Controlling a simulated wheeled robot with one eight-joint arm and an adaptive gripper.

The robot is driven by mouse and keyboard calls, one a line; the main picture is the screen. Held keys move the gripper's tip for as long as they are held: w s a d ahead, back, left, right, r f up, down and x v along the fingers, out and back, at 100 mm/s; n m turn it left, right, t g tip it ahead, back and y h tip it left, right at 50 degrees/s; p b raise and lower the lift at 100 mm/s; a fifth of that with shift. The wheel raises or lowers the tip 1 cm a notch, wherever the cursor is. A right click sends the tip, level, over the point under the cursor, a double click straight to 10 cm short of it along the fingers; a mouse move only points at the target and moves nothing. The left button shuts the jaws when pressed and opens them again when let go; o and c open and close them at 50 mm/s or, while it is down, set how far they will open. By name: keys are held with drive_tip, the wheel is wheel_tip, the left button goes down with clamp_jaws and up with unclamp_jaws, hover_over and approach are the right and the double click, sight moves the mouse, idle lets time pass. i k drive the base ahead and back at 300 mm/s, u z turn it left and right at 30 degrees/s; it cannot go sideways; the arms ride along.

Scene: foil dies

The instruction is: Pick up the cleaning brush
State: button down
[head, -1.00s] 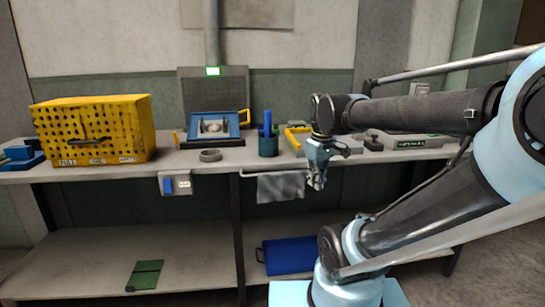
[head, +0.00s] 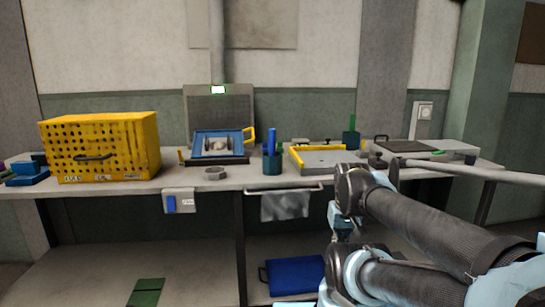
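I cannot make out a cleaning brush for certain. A blue upright handle (head: 271,141) stands in a dark teal cup (head: 272,168) near the middle of the bench. A green upright handle (head: 352,123) stands in a second dark cup (head: 351,140) further right and back. Either may be a brush; no bristles show. My gripper (head: 343,228) is in front of the bench, below its top and to the right of the hanging cloth. My arm links partly hide it, and its fingers are too small and dark to read. It is apart from both cups.
On the bench (head: 225,182) are a yellow perforated box (head: 100,147), a blue-framed fixture (head: 218,144), a grey ring (head: 215,173), a yellow-edged tray (head: 325,158) and a grey flat device (head: 425,149). A grey cloth (head: 285,205) hangs from the front rail. A blue case (head: 295,275) lies on the lower shelf.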

sight(271, 132)
drive_tip(key=z, duration=0.9)
drive_tip(key=k, duration=1)
drive_tip(key=u, duration=0.65)
drive_tip(key=i, duration=1)
